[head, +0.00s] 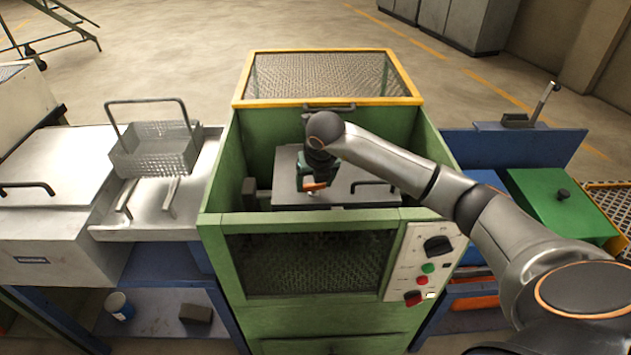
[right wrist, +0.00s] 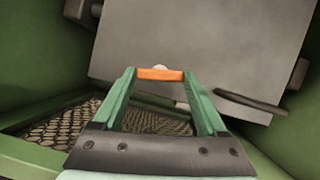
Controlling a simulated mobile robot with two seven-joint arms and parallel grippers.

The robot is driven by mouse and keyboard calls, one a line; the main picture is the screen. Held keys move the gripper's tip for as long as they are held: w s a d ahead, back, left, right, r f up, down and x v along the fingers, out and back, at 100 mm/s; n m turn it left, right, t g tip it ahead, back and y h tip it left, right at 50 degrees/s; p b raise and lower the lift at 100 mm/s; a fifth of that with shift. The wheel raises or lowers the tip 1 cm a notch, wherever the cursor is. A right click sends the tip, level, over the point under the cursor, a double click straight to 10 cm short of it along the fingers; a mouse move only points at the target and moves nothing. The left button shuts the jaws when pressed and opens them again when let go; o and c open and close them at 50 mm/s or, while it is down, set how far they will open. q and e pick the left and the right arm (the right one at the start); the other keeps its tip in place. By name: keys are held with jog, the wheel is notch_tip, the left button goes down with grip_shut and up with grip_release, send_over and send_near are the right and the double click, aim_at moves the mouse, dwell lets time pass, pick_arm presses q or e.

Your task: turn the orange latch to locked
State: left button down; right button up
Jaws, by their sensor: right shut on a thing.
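The orange latch (head: 315,186) sits at the front edge of the grey lid (head: 347,165) inside the green furnace housing. In the right wrist view the latch (right wrist: 160,74) is a short orange bar lying crosswise between my fingertips, with a small pale round piece behind it. My right gripper (head: 314,183) reaches down from above and is shut on the latch. Its two green fingers show in the right wrist view, one at each end of the bar. The gripper partly hides the latch in the head view. My left gripper is out of view.
Green housing walls (head: 222,165) surround the lid closely. A dark handle (head: 374,184) stands on the lid right of the latch. A control panel (head: 424,262) with a knob and buttons is at the front right. A wire basket (head: 155,150) stands on the left bench.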

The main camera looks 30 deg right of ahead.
jog(key=shift+a+m+g+h, duration=0.1)
jog(key=shift+m+g+h, duration=0.2)
jog(key=shift+m, duration=0.8)
jog(key=o, duration=1.3)
jog(key=v, duration=1.2)
jog(key=shift+a+r, duration=0.2)
jog(key=shift+r, duration=0.05)
jog(key=shift+s, duration=0.1)
